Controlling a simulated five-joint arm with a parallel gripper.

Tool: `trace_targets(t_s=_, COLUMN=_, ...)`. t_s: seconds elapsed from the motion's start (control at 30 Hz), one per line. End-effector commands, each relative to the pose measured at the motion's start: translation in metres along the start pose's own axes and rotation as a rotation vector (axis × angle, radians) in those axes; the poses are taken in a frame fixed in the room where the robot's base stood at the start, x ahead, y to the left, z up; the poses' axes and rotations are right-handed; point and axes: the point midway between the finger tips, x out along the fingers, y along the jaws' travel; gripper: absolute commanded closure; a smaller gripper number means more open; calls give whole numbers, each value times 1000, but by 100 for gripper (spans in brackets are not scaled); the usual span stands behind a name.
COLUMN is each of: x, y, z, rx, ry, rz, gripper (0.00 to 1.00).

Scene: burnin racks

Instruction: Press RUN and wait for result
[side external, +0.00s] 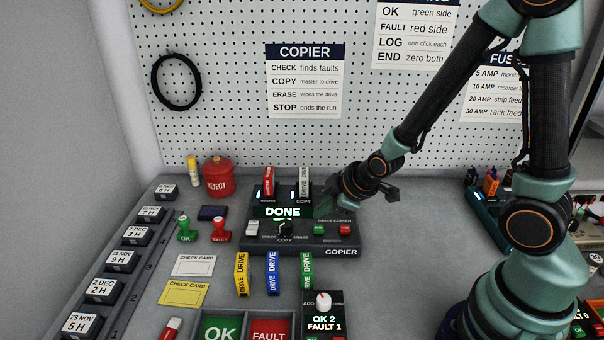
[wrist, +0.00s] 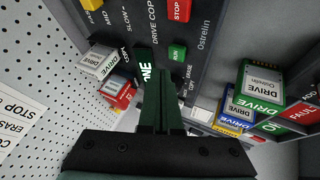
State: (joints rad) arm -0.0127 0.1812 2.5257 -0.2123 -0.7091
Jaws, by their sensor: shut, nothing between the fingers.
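The black copier (side external: 341,252) stands on the bench, its lit screen (side external: 282,212) reading DONE. In the wrist view its green RUN button (wrist: 178,54) and red STOP button (wrist: 179,10) show. A red drive (side external: 269,182) and a white drive (side external: 305,182) stand upright in its rear slots; the white drive also shows in the wrist view (wrist: 97,62). My gripper (wrist: 160,78) is shut and empty, above the copier beside the screen. Its fingers hide part of the screen in the wrist view. RUN is uncovered there, just to the right of the fingers.
OK (side external: 220,330) and FAULT (side external: 269,331) bins and a counter (side external: 323,313) reading OK 2, FAULT 1 stand nearer. A red REJECT pot (side external: 219,178) stands left.

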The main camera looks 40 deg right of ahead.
Motion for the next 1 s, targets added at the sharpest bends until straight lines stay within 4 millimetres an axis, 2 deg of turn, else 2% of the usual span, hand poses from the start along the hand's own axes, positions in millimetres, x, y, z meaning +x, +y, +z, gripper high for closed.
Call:
trace_targets(t_s=0.23, x=9, y=-5, z=6, rx=0, ry=0, rz=0, gripper=100)
trace_targets(t_s=1.0, x=10, y=-5, z=6, rx=0, ry=1, rz=1, gripper=100)
